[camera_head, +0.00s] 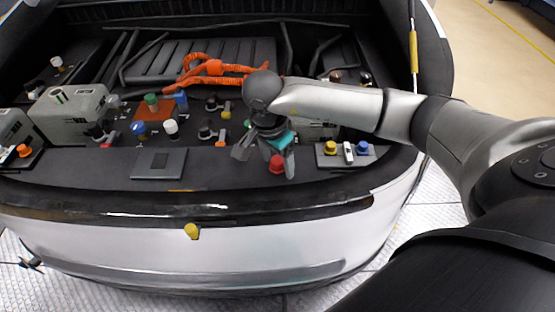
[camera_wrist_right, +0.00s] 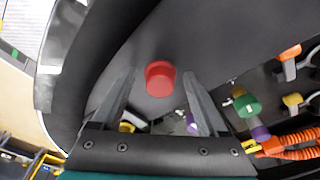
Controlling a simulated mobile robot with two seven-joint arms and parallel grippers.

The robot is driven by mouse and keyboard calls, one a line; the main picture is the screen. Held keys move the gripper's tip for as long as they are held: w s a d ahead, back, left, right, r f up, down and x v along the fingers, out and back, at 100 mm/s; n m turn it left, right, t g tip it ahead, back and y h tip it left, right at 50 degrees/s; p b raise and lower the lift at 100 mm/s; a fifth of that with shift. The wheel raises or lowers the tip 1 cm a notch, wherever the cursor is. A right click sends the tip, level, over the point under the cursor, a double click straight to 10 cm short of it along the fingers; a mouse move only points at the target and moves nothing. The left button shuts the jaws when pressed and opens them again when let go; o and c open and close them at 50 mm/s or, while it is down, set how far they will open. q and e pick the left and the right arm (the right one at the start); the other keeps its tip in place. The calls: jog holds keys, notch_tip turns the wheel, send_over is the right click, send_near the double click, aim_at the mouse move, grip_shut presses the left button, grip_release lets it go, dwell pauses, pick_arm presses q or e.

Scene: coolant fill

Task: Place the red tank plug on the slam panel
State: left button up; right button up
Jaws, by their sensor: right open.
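The red tank plug (camera_head: 277,165) stands on the dark slam panel (camera_head: 230,178) along the front of the engine bay. It also shows in the right wrist view (camera_wrist_right: 160,79), against the dark panel surface. My right gripper (camera_head: 265,162) is over the panel, pointing down at the plug. Its two fingers are spread, with the plug between their tips in the wrist view and clear space on both sides. I cannot tell the exact height of the tips over the panel. My left gripper is not in view.
A flat grey plate (camera_head: 158,163) lies on the panel to the left. A small tray with yellow and blue caps (camera_head: 361,148) is to the right. Orange hoses (camera_head: 215,68) and several coloured caps lie behind.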

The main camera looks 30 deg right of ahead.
aim_at(272, 170)
jog(key=shift+r, duration=0.2)
notch_tip(272, 170, up, 12)
jog(key=a+p, duration=0.1)
jog(key=shift+s+a, duration=0.2)
jog(key=shift+a, duration=0.2)
jog(key=shift+f, duration=0.15)
